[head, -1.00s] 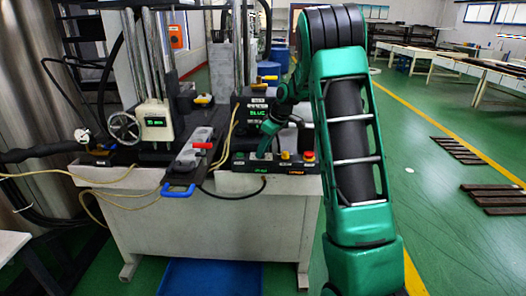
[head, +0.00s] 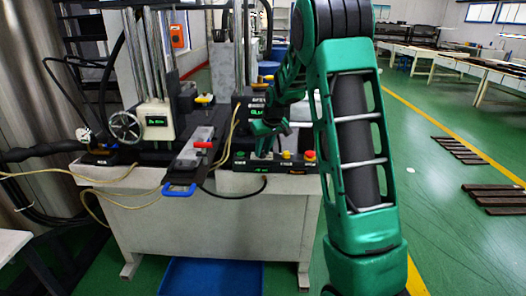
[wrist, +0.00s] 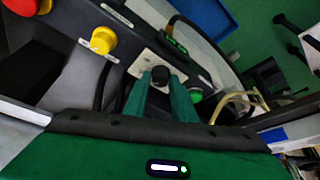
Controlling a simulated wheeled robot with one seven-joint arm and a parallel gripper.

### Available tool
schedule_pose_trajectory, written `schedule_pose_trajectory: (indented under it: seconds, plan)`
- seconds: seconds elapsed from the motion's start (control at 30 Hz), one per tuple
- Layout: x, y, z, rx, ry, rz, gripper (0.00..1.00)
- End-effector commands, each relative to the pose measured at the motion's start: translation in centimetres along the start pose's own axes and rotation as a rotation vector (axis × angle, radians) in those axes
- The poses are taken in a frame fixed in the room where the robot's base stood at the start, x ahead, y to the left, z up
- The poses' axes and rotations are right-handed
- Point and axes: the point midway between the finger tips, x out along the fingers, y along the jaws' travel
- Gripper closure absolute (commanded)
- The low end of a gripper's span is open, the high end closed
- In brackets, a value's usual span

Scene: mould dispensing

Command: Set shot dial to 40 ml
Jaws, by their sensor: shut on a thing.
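A round black knob (wrist: 160,75), which looks like the shot dial, stands on a pale plate (wrist: 146,65) on the dark control panel in the wrist view. My gripper (wrist: 160,82) has its two green fingers closed on either side of the knob. In the head view, my gripper (head: 263,150) points down at the left part of the control panel (head: 240,165), and the knob is hidden there. A small green-lit display (wrist: 176,41) sits beside the plate in the wrist view. Its reading and the knob's scale are too small to tell.
Yellow (wrist: 103,40), red (wrist: 20,6) and green (wrist: 195,95) buttons stand near my gripper in the wrist view. A handwheel (head: 123,127) with a readout box (head: 155,120) and a blue-handled plate (head: 180,190) are further left.

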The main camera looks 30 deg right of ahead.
Motion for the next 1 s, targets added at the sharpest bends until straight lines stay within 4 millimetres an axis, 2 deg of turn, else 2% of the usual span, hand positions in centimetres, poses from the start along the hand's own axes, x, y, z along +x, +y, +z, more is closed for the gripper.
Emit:
schedule_pose_trajectory:
  seconds: [0.37, 0.4, 0.47, 0.8, 1.0]
  plan:
    - [0.2, 0.0, 0.1, 0.004, -0.004, 0.001, 0.98]
    - [0.2, 0.0, 0.1, 0.004, -0.004, 0.001, 0.69]
    - [0.1, 0.0, 0.1, 0.003, -0.003, 0.001, 0.58]
    - [-0.2, 0.0, 0.0, 0.003, 0.0, 0.001, 0.58]
    - [-2.7, 0.0, 0.0, 0.003, 0.002, 0.001, 0.58]
